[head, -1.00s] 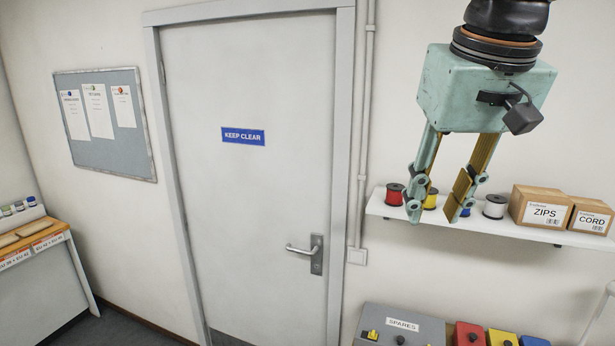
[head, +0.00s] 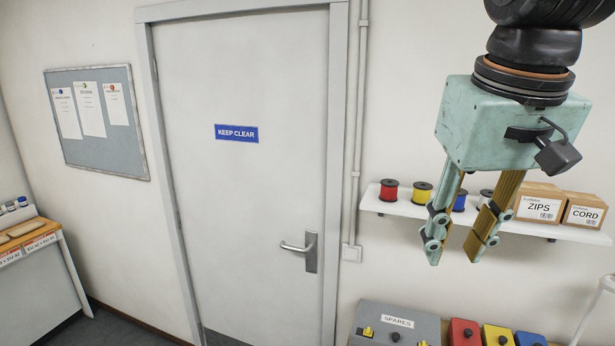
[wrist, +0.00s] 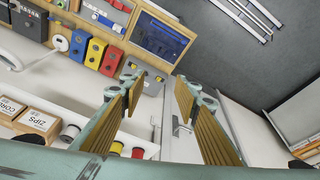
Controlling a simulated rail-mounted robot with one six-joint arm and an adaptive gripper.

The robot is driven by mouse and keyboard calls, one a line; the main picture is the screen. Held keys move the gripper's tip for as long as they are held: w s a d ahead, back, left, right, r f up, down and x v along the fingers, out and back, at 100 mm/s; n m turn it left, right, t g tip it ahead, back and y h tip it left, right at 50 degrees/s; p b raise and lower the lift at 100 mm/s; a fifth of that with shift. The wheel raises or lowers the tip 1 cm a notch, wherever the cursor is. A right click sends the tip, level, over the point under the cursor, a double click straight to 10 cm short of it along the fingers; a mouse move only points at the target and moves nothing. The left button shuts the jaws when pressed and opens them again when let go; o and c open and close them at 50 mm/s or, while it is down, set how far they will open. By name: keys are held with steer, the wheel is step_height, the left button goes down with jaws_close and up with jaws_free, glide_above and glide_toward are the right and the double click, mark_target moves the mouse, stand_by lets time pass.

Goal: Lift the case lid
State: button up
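Red (head: 465,332), yellow (head: 497,335) and blue (head: 530,339) boxes stand right of the case. A white wall shelf (head: 405,208) holds thread spools and the ZIPS (head: 540,206) and CORD (head: 584,213) cartons, partly behind my gripper. A closed door (head: 240,190) is at left.

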steer(key=shift+s+f, duration=0.2)
stand_by(0.4)
steer(key=s+f+b, duration=0.7)
steer(key=f+b, duration=0.3)
steer(key=f, duration=0.3)
steer(key=s+f+b, duration=0.8)
steer(key=f+b, duration=0.3)
steer(key=f, duration=0.3)
steer(key=shift+a+f+t, duration=0.2)
steer(key=shift+a+t, duration=0.1)
steer(key=shift+t, duration=0.1)
steer(key=shift+w+r, duration=0.1)
